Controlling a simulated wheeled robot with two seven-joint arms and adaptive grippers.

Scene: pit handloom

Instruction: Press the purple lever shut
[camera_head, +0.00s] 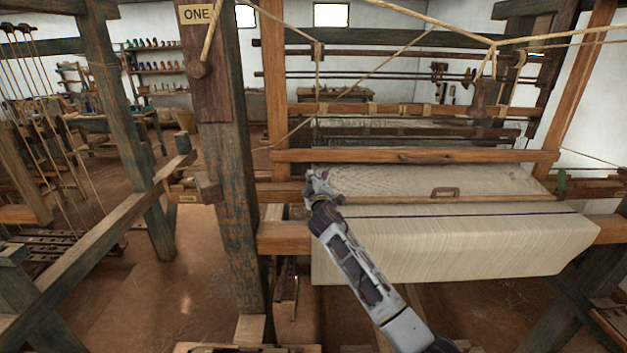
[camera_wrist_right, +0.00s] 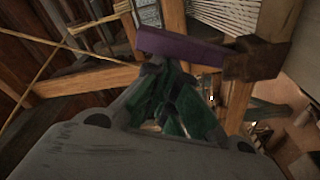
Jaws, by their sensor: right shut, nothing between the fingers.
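The purple lever (camera_wrist_right: 185,47) is a flat bar that crosses the upper middle of the right wrist view. Its right end meets a dark brown block (camera_wrist_right: 256,58). My right gripper (camera_wrist_right: 160,64) is shut and empty, with its fingertips at the lower edge of the lever. I cannot tell whether they touch it. In the head view my right gripper (camera_head: 320,186) is at the left end of the loom's cloth, near the wooden post. I cannot make out the lever there; the gripper and the beams may hide it. My left gripper is not in view.
The loom's thick post (camera_head: 232,190) with a sign "ONE" (camera_head: 196,14) stands just left of my right gripper. Pale cloth (camera_head: 460,250) hangs over the front beam (camera_head: 283,238). Ropes (camera_head: 375,66) cross above. Open floor (camera_head: 180,300) lies at the lower left.

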